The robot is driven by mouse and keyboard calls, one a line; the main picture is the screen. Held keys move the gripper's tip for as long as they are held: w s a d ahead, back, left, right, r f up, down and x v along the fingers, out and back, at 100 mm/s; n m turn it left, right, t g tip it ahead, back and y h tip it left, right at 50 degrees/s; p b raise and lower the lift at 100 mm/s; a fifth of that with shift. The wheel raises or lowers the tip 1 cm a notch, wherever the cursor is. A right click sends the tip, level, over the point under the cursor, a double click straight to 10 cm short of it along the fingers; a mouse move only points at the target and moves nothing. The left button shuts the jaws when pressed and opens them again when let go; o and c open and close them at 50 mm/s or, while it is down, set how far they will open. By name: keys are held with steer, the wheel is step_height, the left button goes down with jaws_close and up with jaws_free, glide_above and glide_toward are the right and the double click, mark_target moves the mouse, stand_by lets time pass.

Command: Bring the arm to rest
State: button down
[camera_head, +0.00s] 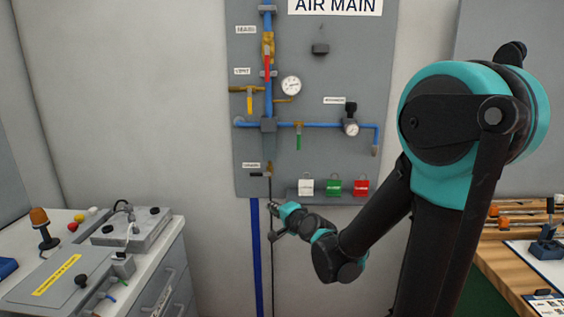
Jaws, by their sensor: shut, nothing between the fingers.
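My arm reaches from the right side of the head view, bends at a low elbow, and ends in front of the grey AIR MAIN panel (215,150) near its bottom edge. My gripper (274,206) is at the end of the arm, small in the picture. It is shut with nothing held. It appears close to the thin dark line that hangs below the panel's lowest fitting (268,170). I cannot tell whether it touches that line.
A cabinet (165,262) with boxes stands left; a wooden bench (510,270) stands right.

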steer(key=s+d+f+n+g+h, duration=0.3)
steer(key=s+d+f, duration=0.5)
steer(key=s+d, duration=0.3)
steer(key=s+d+f+n+g+h, duration=0.4)
steer(key=s+d+f+n+g, duration=0.2)
steer(key=s+d, duration=0.5)
steer(key=shift+d+f+n+h, duration=0.2)
steer(key=shift+f+n+h, duration=0.15)
steer(key=shift+f, duration=0.6)
